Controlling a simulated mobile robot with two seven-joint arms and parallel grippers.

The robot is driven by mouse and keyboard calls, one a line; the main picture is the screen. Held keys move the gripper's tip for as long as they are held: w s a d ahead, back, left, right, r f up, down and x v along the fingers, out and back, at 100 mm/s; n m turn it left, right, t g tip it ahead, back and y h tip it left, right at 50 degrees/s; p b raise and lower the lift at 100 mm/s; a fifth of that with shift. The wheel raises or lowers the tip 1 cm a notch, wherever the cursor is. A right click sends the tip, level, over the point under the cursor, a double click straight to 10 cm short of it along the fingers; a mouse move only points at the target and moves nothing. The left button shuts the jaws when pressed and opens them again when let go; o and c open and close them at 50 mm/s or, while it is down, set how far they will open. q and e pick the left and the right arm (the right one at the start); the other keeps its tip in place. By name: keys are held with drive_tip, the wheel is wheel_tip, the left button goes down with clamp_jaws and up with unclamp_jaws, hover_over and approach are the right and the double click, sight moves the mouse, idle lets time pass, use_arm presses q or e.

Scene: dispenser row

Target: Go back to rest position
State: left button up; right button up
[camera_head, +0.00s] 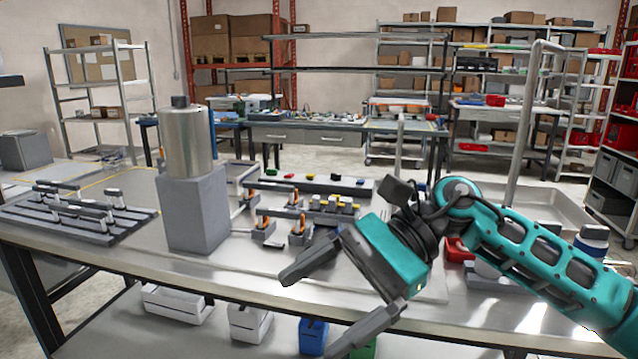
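My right arm comes in from the right, with teal links. Its gripper (308,317) is in front of the workbench, toward its front edge, pointing down and to the left. The two dark fingers are spread wide apart, with nothing between them. My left gripper is not in this view.
The metal workbench (120,250) spans the view. On it stand a grey block (194,212) with a metal cylinder (186,140) on top, a slotted rack (75,212) at left, and small orange-handled items (299,226) behind my gripper. A red bin (458,250) is partly hidden by my arm.

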drive_tip(key=w+d+f+n+t, duration=0.3)
drive_tip(key=f+n+t, duration=0.4)
drive_tip(key=n+t, duration=0.6)
drive_tip(key=w+d+f+n+t, duration=0.3)
drive_tip(key=f+n+t, duration=0.3)
drive_tip(key=n+t, duration=0.65)
drive_tip(key=s+d+f+m+g+h, duration=0.4)
drive_tip(key=s+f+m, duration=0.3)
drive_tip(key=f, duration=0.4)
drive_tip(key=s+d+f+m+g+h, duration=0.5)
drive_tip(key=s+d+f+m+h, duration=0.1)
drive_tip(key=f, duration=0.6)
drive_tip(key=shift+s+d+f+m, duration=0.3)
drive_tip(key=shift+s+d+m, duration=0.3)
drive_tip(key=shift+s, duration=0.3)
